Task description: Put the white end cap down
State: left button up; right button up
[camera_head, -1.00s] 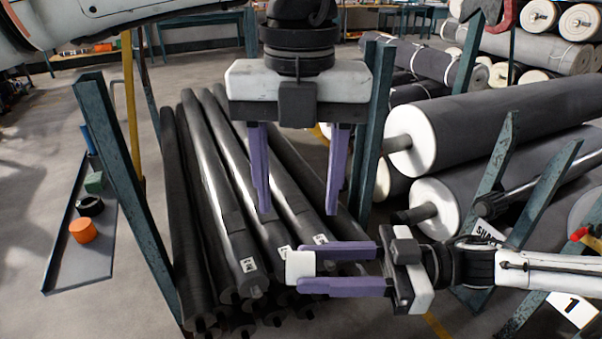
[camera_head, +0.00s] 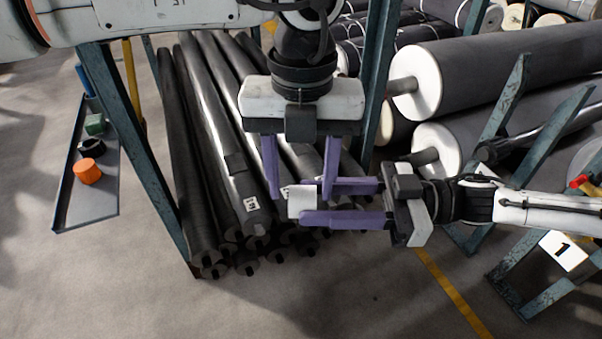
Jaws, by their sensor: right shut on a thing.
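The white end cap (camera_head: 302,202) is in the middle of the head view, in front of the near ends of the dark rolls. My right gripper (camera_head: 314,204) comes in from the right and is shut on the cap, one purple finger above it and one below. My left gripper (camera_head: 300,205) hangs from above with its two purple fingers spread apart. In the picture its fingers are either side of the cap; I cannot tell if they touch it. Its jaws hold nothing that I can see.
A stack of dark rolls (camera_head: 225,165) lies between teal posts (camera_head: 135,150). A grey tray (camera_head: 90,212) at left holds an orange item (camera_head: 88,171), a black ring and a green block. Large grey rolls (camera_head: 490,75) fill the right. The near floor is open.

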pick_arm(q)
jog(key=c, duration=0.7)
jog(key=shift+c, duration=0.7)
pick_arm(e)
jog(key=o, duration=1)
jog(key=shift+c, duration=0.2)
